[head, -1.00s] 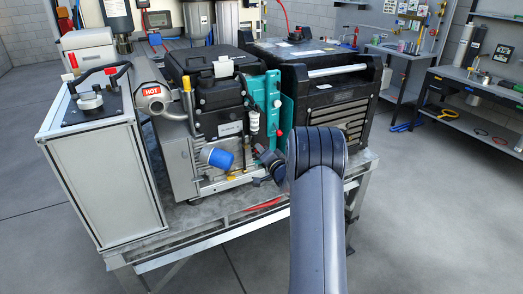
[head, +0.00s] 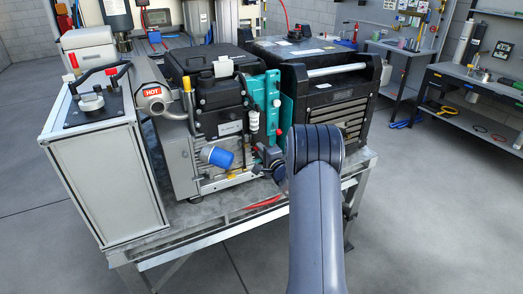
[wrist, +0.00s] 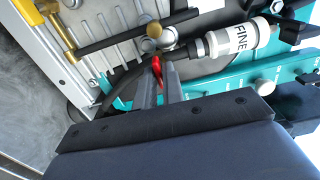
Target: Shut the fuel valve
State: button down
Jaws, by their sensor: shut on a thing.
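In the wrist view the fuel valve shows as a small red handle (wrist: 157,68) beside a round brass end (wrist: 154,31) and pipe fittings. The fingers hide the lower part of the handle.
A white filter labelled FINE (wrist: 238,36) lies right of the handle, with a black hose near the fingers. A teal panel (wrist: 215,85) is close behind.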

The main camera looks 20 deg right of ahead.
dwell(0.4)
jog(key=c, duration=1.6)
grip_release()
jog(key=s+b, duration=0.1)
jog(key=s, duration=0.4)
jog(key=s+b, duration=0.1)
jog(key=s, duration=0.5)
jog(key=shift+d, duration=0.2)
jog(key=shift+w, duration=0.15)
jog(key=w+p, duration=0.1)
jog(key=w, duration=0.4)
jog(key=w+p, duration=0.1)
jog(key=w, duration=0.4)
jog(key=shift+w+a, duration=0.2)
jog(key=shift+w, duration=0.15)
jog(key=shift+s, duration=0.1)
